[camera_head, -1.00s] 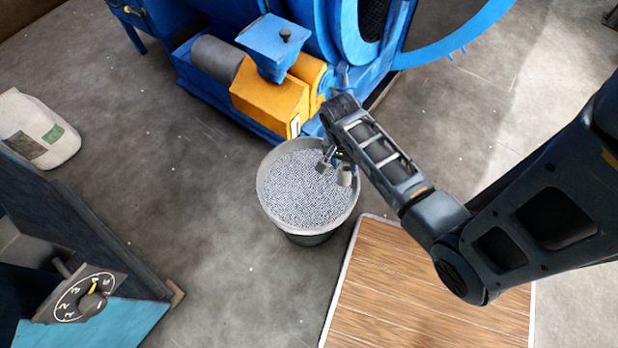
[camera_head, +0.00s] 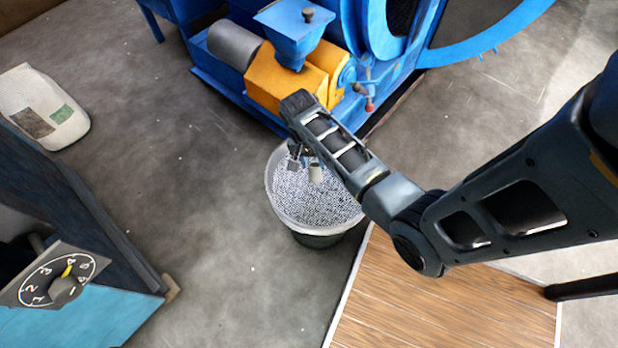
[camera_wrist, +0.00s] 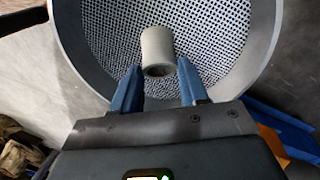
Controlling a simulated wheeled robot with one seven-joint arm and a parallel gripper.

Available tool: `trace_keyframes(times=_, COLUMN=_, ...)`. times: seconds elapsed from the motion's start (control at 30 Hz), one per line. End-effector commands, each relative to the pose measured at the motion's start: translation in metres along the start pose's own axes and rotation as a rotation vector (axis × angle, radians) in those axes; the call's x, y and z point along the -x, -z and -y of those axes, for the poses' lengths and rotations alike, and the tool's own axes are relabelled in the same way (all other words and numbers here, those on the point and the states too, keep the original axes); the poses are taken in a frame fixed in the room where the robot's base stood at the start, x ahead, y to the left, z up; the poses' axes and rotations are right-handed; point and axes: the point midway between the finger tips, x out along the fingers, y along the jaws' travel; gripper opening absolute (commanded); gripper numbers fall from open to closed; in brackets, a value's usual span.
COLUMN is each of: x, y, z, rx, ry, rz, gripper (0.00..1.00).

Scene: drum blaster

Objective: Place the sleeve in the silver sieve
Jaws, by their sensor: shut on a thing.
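The sleeve (camera_head: 315,174) is a small pale beige hollow cylinder. It also shows upright in the wrist view (camera_wrist: 157,46), between the blue fingertips. My gripper (camera_head: 304,163) is shut on it; the fingers show clearly in the wrist view (camera_wrist: 158,74). The silver sieve (camera_head: 273,196) is a round pan with a grey rim and a mesh floor, and its wall shows in the wrist view (camera_wrist: 263,35). Gripper and sleeve are inside the sieve's outline, over the back half of the mesh. I cannot tell whether the sleeve touches the mesh. My arm hides the sieve's right back rim.
The sieve sits on a dark bucket (camera_head: 318,240) on the grey floor. A blue and orange machine (camera_head: 285,75) stands just behind it. A wood-topped surface (camera_head: 440,305) lies at front right.

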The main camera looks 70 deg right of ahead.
Motion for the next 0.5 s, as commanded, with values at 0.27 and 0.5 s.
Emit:
trace_keyframes(times=0.27, x=-0.016, y=-0.027, z=0.013, rx=0.0, ry=0.0, rz=-0.001, gripper=0.03)
trace_keyframes(times=0.5, x=-0.047, y=-0.028, z=0.018, rx=-0.002, ry=-0.001, rz=0.001, gripper=0.03)
